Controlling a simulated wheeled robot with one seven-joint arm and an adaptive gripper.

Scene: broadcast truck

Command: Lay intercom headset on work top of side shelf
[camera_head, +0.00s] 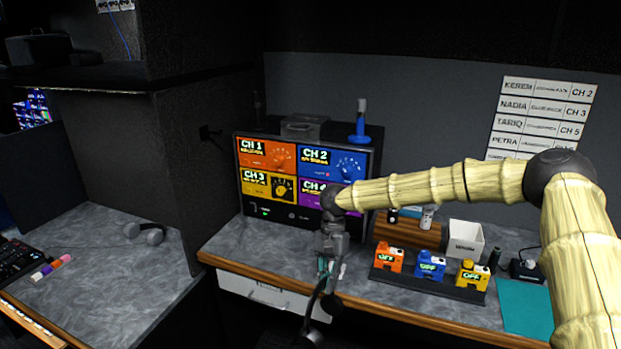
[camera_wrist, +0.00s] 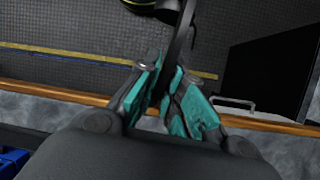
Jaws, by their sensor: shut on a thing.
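My gripper (camera_head: 329,268) is shut on the dark band of an intercom headset (camera_head: 317,292), which hangs down over the front edge of the main bench. In the wrist view the band (camera_wrist: 183,40) runs up between the teal finger pads of my gripper (camera_wrist: 167,78), and a dark earpiece with a yellow-green edge (camera_wrist: 150,5) shows at the top. The side unit at the left has a grey work top (camera_head: 110,275) below a dark upper shelf (camera_head: 80,78). Another grey headset (camera_head: 146,232) lies on that work top near the wall.
A dark partition (camera_head: 205,150) stands between the side work top and the main bench (camera_head: 225,240). The bench carries a four-channel panel (camera_head: 300,175), coloured belt packs (camera_head: 430,265) and a white bin (camera_head: 465,240). Markers (camera_head: 52,267) and a keyboard (camera_head: 15,260) lie at the far left.

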